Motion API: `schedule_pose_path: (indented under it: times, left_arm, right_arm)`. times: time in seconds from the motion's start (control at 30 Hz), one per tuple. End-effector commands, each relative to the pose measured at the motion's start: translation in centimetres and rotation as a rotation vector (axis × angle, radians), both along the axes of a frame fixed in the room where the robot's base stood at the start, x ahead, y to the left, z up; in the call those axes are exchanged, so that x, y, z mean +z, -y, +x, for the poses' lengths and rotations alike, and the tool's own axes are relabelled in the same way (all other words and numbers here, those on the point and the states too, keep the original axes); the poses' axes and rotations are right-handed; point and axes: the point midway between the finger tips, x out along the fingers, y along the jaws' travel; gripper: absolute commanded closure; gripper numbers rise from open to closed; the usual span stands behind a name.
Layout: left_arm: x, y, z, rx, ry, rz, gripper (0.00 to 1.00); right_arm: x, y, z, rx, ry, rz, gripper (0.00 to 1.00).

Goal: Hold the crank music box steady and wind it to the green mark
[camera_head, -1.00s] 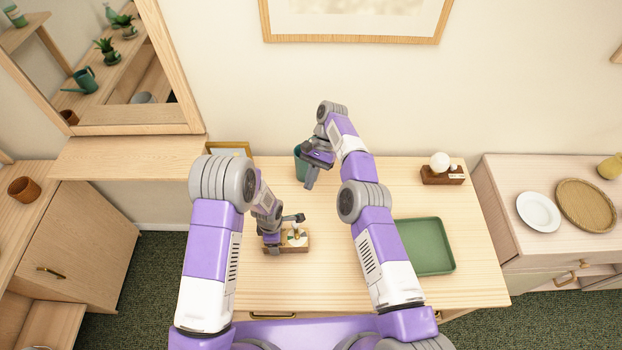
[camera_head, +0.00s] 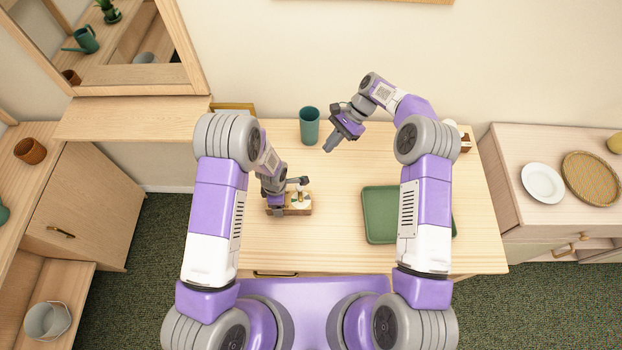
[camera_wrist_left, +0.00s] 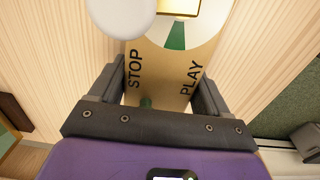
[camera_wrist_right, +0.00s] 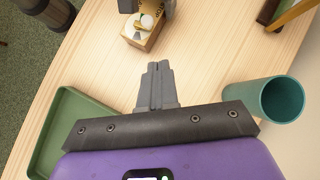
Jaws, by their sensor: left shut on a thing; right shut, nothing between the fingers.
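The crank music box (camera_head: 298,205) is a small wooden box on the table (camera_head: 290,240), left of the middle. In the left wrist view its top (camera_wrist_left: 160,75) shows the words STOP and PLAY, a green mark (camera_wrist_left: 176,36) on a white dial, and a white round knob (camera_wrist_left: 120,15). My left gripper (camera_head: 276,206) is shut on the box, one finger on each side. My right gripper (camera_head: 328,149) is shut and empty above the table, up and right of the box; its closed fingers show in the right wrist view (camera_wrist_right: 158,85).
A teal cup (camera_head: 309,126) stands just left of my right gripper. A green tray (camera_head: 380,222) lies at the right, partly under my right arm. A wooden block with a white ball (camera_head: 464,142) is mostly hidden behind that arm. Bare table lies between box and tray.

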Motion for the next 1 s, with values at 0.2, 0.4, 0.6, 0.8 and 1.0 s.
schedule_pose_path:
  times: [0.2, 0.4, 0.6, 0.8, 1.0]
  left_arm:
    - [0.0, 0.0, 0.0, 0.000, -0.001, 0.000, 0.68]
    - [0.0, 0.0, 0.0, 0.000, -0.001, 0.000, 0.68]
    - [0.0, 0.0, 0.0, 0.000, 0.000, 0.000, 0.68]
    - [0.0, 0.0, 0.0, 0.000, 0.000, 0.000, 0.68]
    - [0.0, 0.0, 0.0, 0.000, 0.001, 0.000, 0.68]
  right_arm:
    - [-0.1, 2.2, -2.3, -0.183, -0.021, -0.011, 1.00]
    - [-0.4, 3.4, -4.1, -0.293, -0.036, -0.026, 1.00]
    - [-0.8, 3.4, -4.8, -0.331, -0.042, -0.031, 1.00]
    - [-3.0, 1.7, -5.4, -0.329, -0.046, -0.031, 1.00]
    - [-6.4, -1.0, -6.2, -0.328, -0.046, -0.031, 1.00]
